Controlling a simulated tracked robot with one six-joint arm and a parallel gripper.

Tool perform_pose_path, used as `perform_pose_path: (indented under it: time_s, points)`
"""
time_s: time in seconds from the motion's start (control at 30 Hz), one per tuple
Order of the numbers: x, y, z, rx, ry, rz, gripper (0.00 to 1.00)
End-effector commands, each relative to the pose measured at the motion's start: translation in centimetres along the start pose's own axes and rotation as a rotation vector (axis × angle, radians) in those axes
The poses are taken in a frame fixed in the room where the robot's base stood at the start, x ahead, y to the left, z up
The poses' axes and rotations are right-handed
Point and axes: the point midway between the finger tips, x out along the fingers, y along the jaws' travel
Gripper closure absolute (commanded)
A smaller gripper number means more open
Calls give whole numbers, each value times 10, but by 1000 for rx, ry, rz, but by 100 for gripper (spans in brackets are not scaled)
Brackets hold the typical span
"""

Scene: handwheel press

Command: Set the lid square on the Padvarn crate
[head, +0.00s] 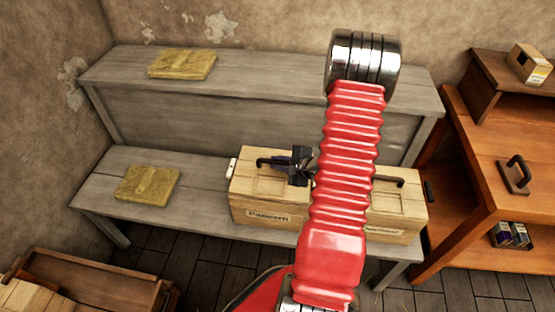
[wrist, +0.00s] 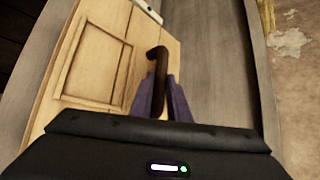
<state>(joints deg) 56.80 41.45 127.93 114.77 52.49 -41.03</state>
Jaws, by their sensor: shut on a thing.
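The Padvarn crate (head: 262,216) is a pale wooden box with a name label on its front, standing on the lower grey bench. Its wooden lid (head: 258,186) lies over its top, with a dark bar handle (head: 268,161). In the wrist view the lid (wrist: 90,65) shows a framed panel, and the handle (wrist: 156,60) stands between the fingers. My gripper (head: 290,163) is shut on the handle; its fingers also show in the wrist view (wrist: 160,97). I cannot tell whether the lid touches the rim all round. My arm hides the crate's right end.
A second pale crate (head: 393,222) with a handle stands to the right, partly behind my arm. A small white object (head: 232,168) is at the Padvarn crate's left end. Yellowish slabs lie on the lower bench (head: 147,184) and upper shelf (head: 182,63). An orange table (head: 500,180) stands right.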

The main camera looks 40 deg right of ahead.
Motion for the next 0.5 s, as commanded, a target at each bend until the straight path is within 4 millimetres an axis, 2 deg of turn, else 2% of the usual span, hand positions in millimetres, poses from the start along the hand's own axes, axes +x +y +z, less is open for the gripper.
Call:
perform_pose_path:
  time_s: [0.5]
  points:
    - [7, 8, -6, -1, 0, -1, 100]
